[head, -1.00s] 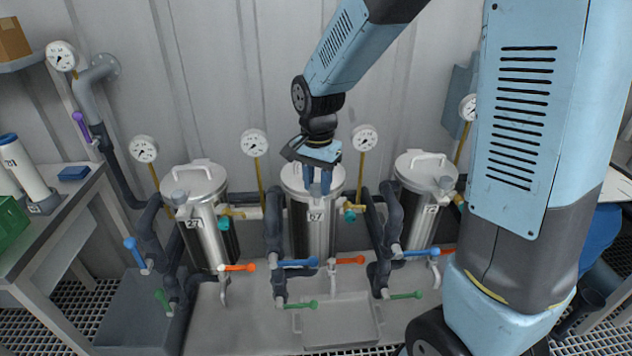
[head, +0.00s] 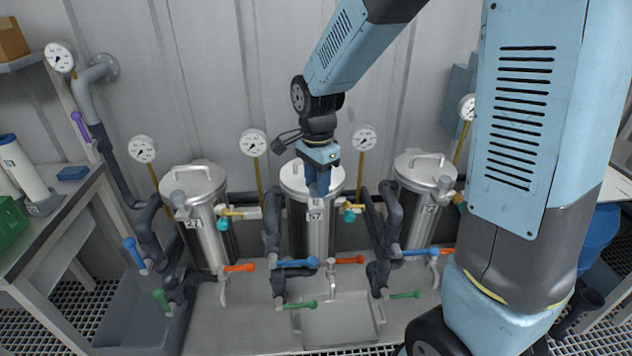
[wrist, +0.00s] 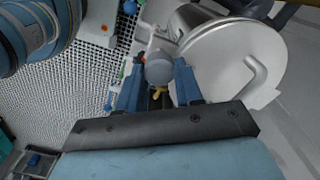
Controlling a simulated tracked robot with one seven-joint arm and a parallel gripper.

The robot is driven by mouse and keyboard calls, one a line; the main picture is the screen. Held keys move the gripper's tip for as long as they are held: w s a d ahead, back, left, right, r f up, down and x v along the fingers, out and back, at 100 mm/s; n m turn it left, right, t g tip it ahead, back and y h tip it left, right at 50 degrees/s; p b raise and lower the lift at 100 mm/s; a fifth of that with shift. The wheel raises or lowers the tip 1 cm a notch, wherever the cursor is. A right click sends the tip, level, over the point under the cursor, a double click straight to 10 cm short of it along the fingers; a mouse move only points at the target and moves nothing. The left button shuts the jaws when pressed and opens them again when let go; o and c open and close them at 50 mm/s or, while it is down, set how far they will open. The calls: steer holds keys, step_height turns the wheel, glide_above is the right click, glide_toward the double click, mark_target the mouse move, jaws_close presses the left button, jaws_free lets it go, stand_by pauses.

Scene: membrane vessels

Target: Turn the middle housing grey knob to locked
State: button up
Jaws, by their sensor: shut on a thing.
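In the wrist view the grey knob (wrist: 159,68) sits between the two blue fingers of my gripper (wrist: 158,84), beside the round lid (wrist: 235,65). The fingers are shut on the knob. Whether the knob is at its locked position cannot be told.
The left housing (head: 207,225) and right housing (head: 421,210) stand on either side, each with a grey knob at its lid's front. Dark pipes with blue, orange and green handles run in front. Gauges (head: 253,142) stand behind. A grey tray (head: 340,322) lies below.

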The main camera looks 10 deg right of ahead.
steer(key=o, duration=1)
steer(key=shift+o, duration=0.2)
steer(key=shift+r, duration=0.1)
step_height(320, 180, up, 14)
steer(key=shift+f, duration=0.25)
steer(key=s+d+r+n+t, duration=0.4)
steer(key=s+d+n, duration=0.7)
steer(key=s+d, duration=0.4)
steer(key=shift+s+d+r+n+t, duration=0.2)
steer(key=shift+s+n+t, duration=0.2)
steer(key=shift+s+t, duration=0.5)
